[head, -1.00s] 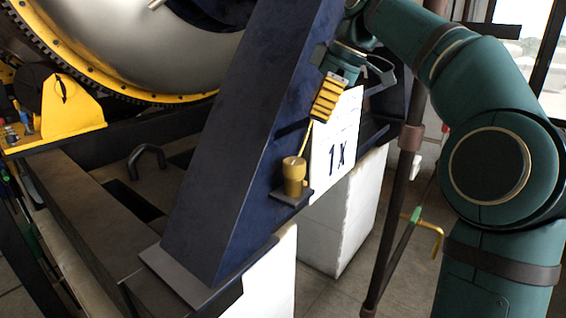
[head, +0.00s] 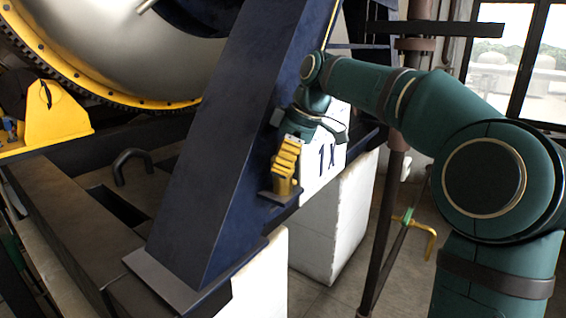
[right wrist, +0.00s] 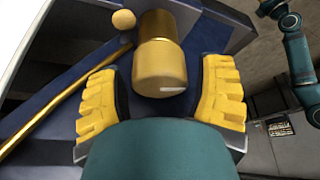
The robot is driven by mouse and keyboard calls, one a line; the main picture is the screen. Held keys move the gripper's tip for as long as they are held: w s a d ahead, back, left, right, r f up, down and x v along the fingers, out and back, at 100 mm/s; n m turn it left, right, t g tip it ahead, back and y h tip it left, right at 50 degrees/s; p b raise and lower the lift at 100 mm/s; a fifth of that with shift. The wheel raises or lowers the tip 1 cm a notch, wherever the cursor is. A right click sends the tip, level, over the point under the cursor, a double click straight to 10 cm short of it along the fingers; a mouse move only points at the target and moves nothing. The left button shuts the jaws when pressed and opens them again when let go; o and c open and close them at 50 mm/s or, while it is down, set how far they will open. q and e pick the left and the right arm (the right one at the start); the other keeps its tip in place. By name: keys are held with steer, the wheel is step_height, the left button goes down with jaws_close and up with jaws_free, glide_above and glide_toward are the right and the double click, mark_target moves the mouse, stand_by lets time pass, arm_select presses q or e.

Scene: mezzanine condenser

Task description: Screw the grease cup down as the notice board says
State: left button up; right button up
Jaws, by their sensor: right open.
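The brass grease cup (right wrist: 158,65) shows in the right wrist view, its round cap towards me and a narrower, shinier part behind it. My right gripper (right wrist: 160,97) is open, with one yellow ribbed finger on each side of the cup. Gaps show between the cap and both fingers. In the head view my right gripper (head: 285,165) is at the small ledge on the blue slanted beam and hides most of the cup. The white notice board (head: 335,150) behind it shows "1X"; the gripper and wrist cover part of it. My left gripper is not in view.
The blue beam (head: 215,150) rises close left of my right gripper. A thin brass pipe (right wrist: 65,105) runs beside the cup. A brown upright pipe (head: 385,220) with a yellow-handled valve (head: 428,240) stands to the right. White plinths (head: 330,235) stand below.

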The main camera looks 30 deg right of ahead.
steer(key=c, duration=0.9)
steer(key=shift+m+t+h, duration=0.5)
steer(key=shift+m+h, duration=0.3)
steer(key=shift+m, duration=1.5)
steer(key=o, duration=0.9)
steer(key=v, duration=1.2)
